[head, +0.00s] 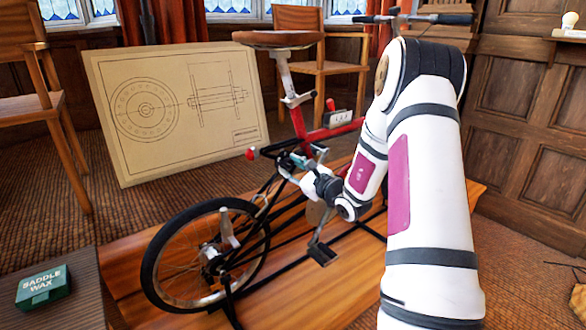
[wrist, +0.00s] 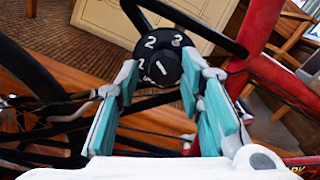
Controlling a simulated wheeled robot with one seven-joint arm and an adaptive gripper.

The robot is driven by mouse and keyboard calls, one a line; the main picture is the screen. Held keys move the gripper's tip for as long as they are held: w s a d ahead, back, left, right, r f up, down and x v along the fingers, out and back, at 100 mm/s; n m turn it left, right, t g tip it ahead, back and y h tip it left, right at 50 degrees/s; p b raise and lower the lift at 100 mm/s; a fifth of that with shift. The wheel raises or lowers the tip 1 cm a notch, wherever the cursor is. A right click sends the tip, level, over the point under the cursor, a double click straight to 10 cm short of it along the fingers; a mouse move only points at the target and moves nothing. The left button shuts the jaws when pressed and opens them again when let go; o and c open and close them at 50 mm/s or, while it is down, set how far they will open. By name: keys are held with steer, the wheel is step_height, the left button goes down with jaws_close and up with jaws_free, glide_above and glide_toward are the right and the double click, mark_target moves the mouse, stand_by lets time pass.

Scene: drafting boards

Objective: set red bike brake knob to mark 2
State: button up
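The brake knob (wrist: 160,66) is a round black dial with white numerals; a 2 shows at its upper left, with another numeral to the right that looks like a 3. A short white stroke shows on its front face; I cannot tell exactly which numeral it lines up with. My gripper (wrist: 159,76) has its teal-padded fingers on either side of the knob, with the tips beside it. I cannot tell whether the pads touch it. In the head view my gripper (head: 290,165) is at the red bike (head: 308,130), and the knob is hard to make out.
A drawing board (head: 185,150) leans behind the bike. The rear wheel (head: 160,265) and a pedal (head: 322,253) are close below my gripper. A green saddle wax box (head: 43,287) sits on a dark surface at lower left. Wooden chairs stand behind.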

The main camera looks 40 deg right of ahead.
steer(key=shift+d+r, duration=0.25)
steer(key=shift+d, duration=0.25)
steer(key=shift+a+f, duration=0.1)
steer(key=shift+a, duration=0.05)
steer(key=shift+s, duration=0.25)
steer(key=s, duration=1.1)
steer(key=shift+s+d, duration=0.2)
steer(key=shift+s, duration=0.1)
